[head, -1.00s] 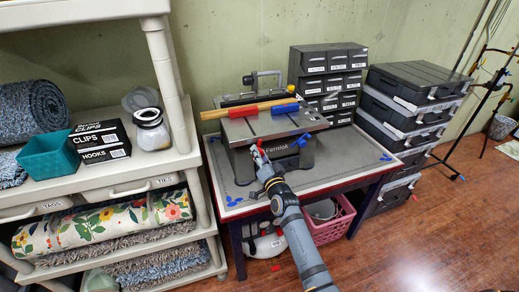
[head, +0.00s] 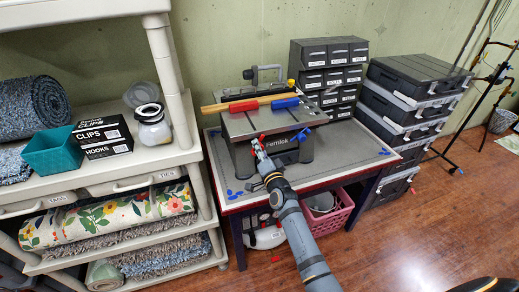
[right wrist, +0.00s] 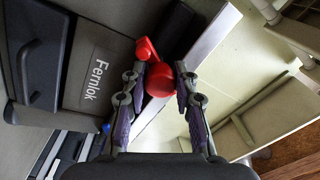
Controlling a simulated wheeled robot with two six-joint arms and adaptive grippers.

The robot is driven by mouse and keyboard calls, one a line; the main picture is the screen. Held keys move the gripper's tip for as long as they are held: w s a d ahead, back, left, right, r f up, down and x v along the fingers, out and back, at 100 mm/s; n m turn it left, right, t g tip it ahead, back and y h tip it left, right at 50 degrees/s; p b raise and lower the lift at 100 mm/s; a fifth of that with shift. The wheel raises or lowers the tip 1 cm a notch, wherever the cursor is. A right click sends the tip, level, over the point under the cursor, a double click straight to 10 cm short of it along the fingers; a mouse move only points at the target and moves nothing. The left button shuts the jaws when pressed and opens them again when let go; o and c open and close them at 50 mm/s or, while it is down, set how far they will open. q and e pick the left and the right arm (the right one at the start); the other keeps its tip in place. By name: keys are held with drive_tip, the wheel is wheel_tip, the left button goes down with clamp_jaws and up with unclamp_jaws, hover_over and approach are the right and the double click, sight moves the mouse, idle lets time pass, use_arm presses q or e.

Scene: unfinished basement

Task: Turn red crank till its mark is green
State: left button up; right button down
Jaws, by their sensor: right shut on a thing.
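The grey machine labelled Fernlok (head: 240,127) stands on the bench. My right gripper (head: 258,147) reaches its front left side, and little of the red crank (head: 262,137) shows beside the fingers. In the right wrist view my right gripper (right wrist: 153,92) is shut on the crank's round red knob (right wrist: 159,79). Another red part (right wrist: 147,49) of the crank lies just above the knob. I cannot make out the crank's mark or its colour. A blue handle (head: 302,134) sits on the machine's front right. My left gripper is not in view.
The bench (head: 345,150) is mostly bare right of the machine. Wood strips and red and blue blocks (head: 244,106) lie on the machine's top. A loaded shelf (head: 180,150) stands close on the left. Drawer units and stacked cases (head: 415,82) stand right.

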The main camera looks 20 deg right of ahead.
drive_tip(key=c, duration=1)
unclamp_jaws()
drive_tip(key=s, duration=1.2)
drive_tip(key=shift+d+f, duration=0.15)
drive_tip(key=shift+f, duration=0.2)
